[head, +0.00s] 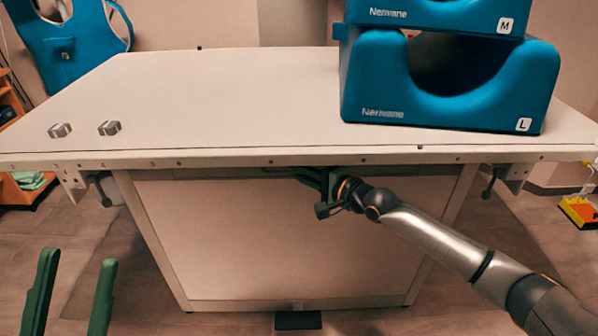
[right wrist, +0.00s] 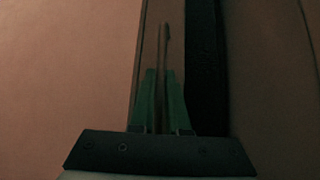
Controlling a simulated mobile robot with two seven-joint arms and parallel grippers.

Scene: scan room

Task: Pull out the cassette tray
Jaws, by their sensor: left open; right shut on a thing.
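My right gripper (head: 308,174) reaches under the front edge of the tabletop, its green fingers pointing left. In the right wrist view its fingers (right wrist: 160,74) are close together around a thin upright piece, which I take to be the cassette tray's handle (right wrist: 165,45); the view is dark. The tray itself is mostly hidden beneath the tabletop, and how far out it is cannot be told. My left gripper (head: 77,262) is open and empty at the lower left, in front of the table and apart from it.
The white table (head: 230,100) has a broad clear top. Blue head-coil-like blocks marked L (head: 450,100) and M (head: 440,14) are stacked at its right. A pale panel (head: 300,245) stands below. A blue apron (head: 72,45) hangs at the back left. A yellow-red item (head: 578,211) lies right.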

